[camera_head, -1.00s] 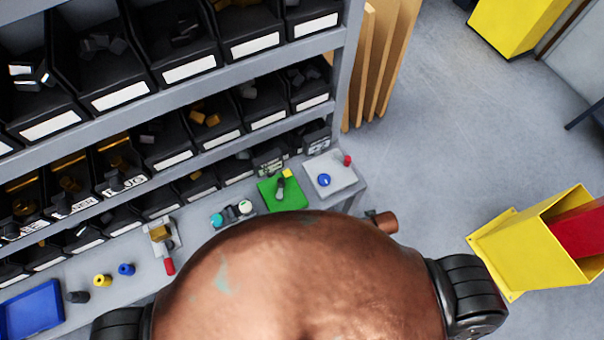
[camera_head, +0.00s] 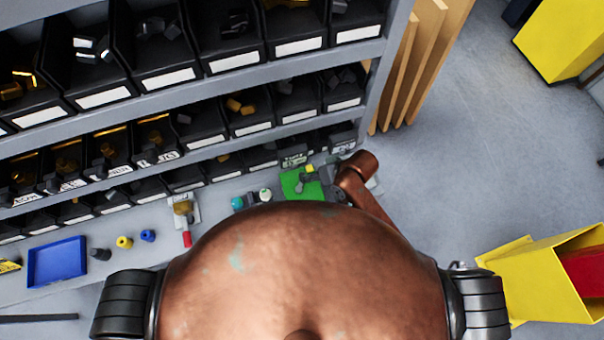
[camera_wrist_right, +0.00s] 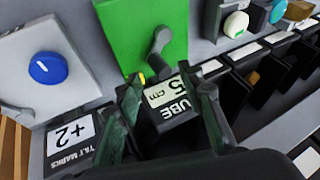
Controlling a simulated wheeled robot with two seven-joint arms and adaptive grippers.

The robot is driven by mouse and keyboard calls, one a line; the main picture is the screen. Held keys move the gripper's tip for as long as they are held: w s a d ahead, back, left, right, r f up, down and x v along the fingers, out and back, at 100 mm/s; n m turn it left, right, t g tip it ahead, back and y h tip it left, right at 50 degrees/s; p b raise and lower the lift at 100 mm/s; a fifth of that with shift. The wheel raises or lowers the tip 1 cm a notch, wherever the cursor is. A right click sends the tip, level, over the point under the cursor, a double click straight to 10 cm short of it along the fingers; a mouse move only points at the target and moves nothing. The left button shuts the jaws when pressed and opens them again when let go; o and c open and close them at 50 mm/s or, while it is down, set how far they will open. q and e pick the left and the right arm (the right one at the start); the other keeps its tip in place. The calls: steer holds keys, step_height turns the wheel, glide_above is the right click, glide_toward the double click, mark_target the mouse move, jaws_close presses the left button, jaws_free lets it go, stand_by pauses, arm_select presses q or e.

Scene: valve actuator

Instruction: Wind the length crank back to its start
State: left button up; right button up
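A green plate (camera_head: 292,184) on the bench carries a grey crank (camera_head: 308,175). In the right wrist view the green plate (camera_wrist_right: 140,25) shows the crank (camera_wrist_right: 160,42) hanging down, with a yellow mark (camera_wrist_right: 142,78) just below the plate. A label reading TUBE, 5 cm (camera_wrist_right: 168,92) is on a black block below it. My right gripper (camera_wrist_right: 168,88) is open, its two fingers spread on either side of that label, below the crank. No contact with the crank shows. My left gripper is not in view.
Left of the green plate in the right wrist view is a white plate with a blue knob (camera_wrist_right: 47,68) and a +2 TILT MARKS label (camera_wrist_right: 70,138). A white button (camera_wrist_right: 236,24) is at the right. A red-handled device (camera_head: 186,238) and blue tray (camera_head: 57,262) are further left on the bench.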

steer(key=a+r+n+g, duration=0.2)
steer(key=a, duration=0.7)
steer(key=g+h, duration=0.1)
steer(key=h, duration=0.4)
glide_above(302, 174)
steer(key=shift+m, duration=0.3)
steer(key=shift+f+p, duration=0.15)
steer(key=shift+p, duration=0.15)
step_height(302, 174, down, 7)
steer(key=shift+f+p, duration=0.2)
steer(key=shift+p, duration=0.2)
steer(key=shift+c, duration=0.3)
jaws_close()
